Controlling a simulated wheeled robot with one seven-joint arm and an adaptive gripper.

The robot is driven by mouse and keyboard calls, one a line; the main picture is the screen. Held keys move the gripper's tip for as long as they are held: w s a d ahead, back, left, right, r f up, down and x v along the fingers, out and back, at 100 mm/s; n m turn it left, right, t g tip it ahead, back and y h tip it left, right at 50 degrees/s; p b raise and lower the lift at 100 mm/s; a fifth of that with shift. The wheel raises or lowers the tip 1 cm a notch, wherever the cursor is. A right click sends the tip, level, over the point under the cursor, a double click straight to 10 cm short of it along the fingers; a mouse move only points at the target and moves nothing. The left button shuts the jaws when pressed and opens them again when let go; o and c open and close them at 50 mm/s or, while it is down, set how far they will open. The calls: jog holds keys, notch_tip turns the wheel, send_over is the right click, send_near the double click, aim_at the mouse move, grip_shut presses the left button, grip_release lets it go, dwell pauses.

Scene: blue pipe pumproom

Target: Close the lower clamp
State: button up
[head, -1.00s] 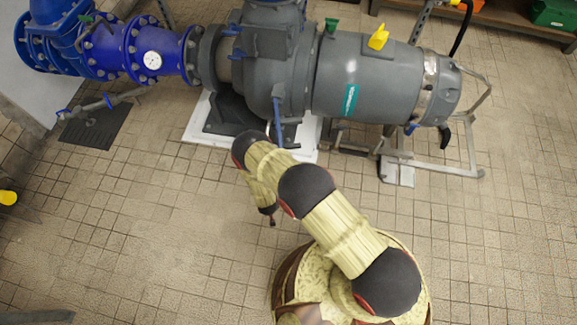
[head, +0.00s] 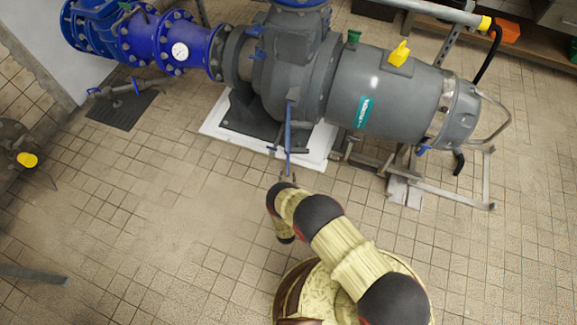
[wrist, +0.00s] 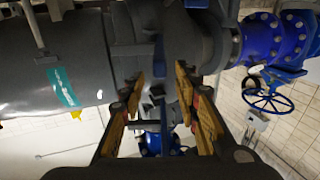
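The grey pump (head: 275,85) stands on a white plinth. A long blue lever (head: 288,140) stands upright at its lower front. Smaller blue handles (head: 256,55) sit higher up on its left flange. I cannot tell for sure which part is the lower clamp. My gripper (head: 287,178) is just in front of the blue lever's lower end, and a gap to it cannot be judged. In the wrist view my gripper (wrist: 160,82) is open, its two fingers wide apart, with the dark grey pump body behind. Nothing shows held between the fingers.
A blue flanged pipe (head: 150,40) with a gauge runs to the left. A grey motor (head: 385,95) and a metal frame (head: 450,190) are at the right. A pipe end with a yellow cap (head: 27,160) is at the far left.

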aim_at(288, 165)
jog(key=w+b, duration=0.2)
jog(key=w, duration=0.5)
jog(key=shift+w, duration=0.15)
jog(key=shift+c, duration=0.5)
grip_shut()
